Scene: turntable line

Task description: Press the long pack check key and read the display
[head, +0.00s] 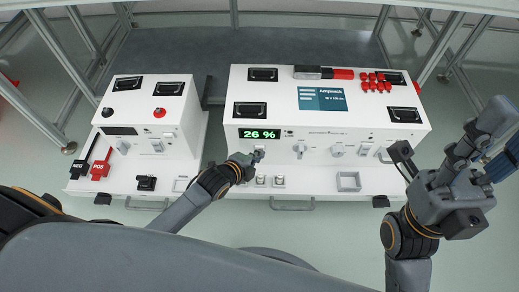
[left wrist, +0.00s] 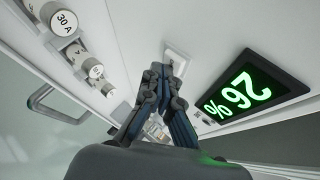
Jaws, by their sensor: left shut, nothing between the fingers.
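The display (head: 259,134) on the front of the large white unit is lit and reads "26 %" in green. It also shows, turned over, in the left wrist view (left wrist: 248,92). My left gripper (head: 256,157) is shut and empty, at the front panel just below the display. In the left wrist view its fingertips (left wrist: 166,70) point at a small pale square key (left wrist: 176,58) on the panel. I cannot tell whether they touch it, and no key label is readable. My right gripper (head: 492,140) is open and empty, right of the unit.
White round "30 A" parts (left wrist: 65,22) stand left of my left fingers in the left wrist view. A smaller white unit (head: 150,95) with red and black leads stands at left. Red caps (head: 376,82) and a teal card (head: 322,99) lie on the large unit's top.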

